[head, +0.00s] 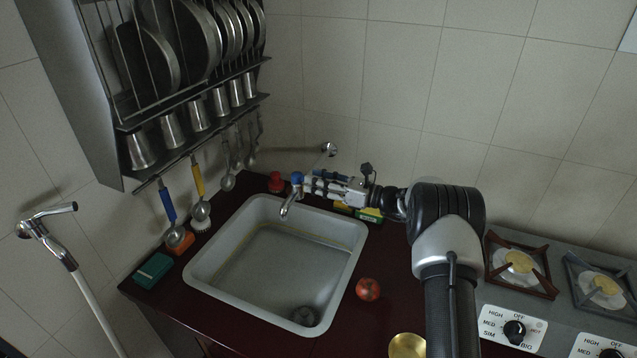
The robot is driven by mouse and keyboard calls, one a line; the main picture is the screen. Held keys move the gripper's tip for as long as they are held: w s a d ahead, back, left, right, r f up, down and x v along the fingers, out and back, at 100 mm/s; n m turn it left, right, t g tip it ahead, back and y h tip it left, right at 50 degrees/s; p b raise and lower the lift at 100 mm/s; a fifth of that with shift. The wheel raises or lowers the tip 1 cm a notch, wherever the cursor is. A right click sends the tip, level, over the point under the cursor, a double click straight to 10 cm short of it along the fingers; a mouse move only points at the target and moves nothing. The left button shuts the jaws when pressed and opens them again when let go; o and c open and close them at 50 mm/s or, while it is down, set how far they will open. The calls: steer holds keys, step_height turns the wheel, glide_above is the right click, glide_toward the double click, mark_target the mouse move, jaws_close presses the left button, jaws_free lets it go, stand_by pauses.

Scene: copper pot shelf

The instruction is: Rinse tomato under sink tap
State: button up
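The red tomato (368,289) sits on the dark red counter, just right of the sink. The white sink (213,262) looks empty apart from the dark drain at its front. The metal tap (290,204) stands at the sink's back edge, its spout over the basin. No water stream shows. A blue knob (297,178) tops the tap, and a red knob (276,182) is left of it. My gripper (309,182) reaches left behind the sink, its fingertips right at the blue knob. Contact and finger opening are too small to tell. The tomato is well apart from my gripper.
Yellow-green packs (370,215) lie below my wrist. A brass bowl (407,346) stands at the front, left of my arm. The stove (520,262) is at right. Utensils and a dish rack (195,100) hang at upper left. A green sponge (153,270) lies left.

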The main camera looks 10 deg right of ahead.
steer(key=shift+c, duration=0.5)
jaws_close()
